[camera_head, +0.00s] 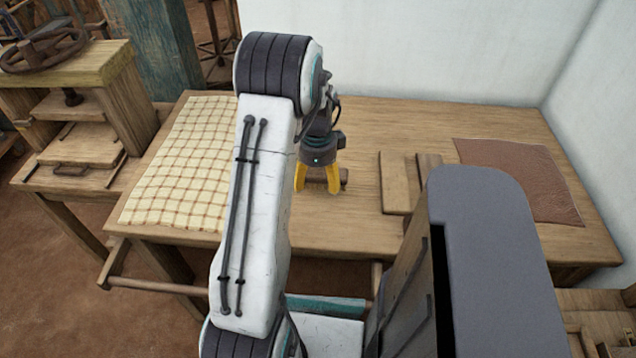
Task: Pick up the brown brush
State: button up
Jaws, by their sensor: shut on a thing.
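My gripper (316,188) points down over the middle of the wooden table, with its yellow fingers near the tabletop. A small brown piece, which looks like the brown brush (344,176), shows at the right of the fingers and between them. The fingers are shut on it. Most of the brush is hidden by the fingers and my arm. I cannot tell whether it touches the table.
The wooden table (360,222) bears a cream checked cloth (178,165) at left. Wooden boards (395,182) lie right of my gripper, with a brown sheet (520,180) farther right. A wooden press (85,105) stands at far left. White walls close the back and right.

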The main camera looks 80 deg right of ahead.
jog(key=a+r, duration=0.6)
jog(key=a, duration=0.4)
jog(key=shift+s+b, duration=0.25)
jog(key=shift+b, duration=0.2)
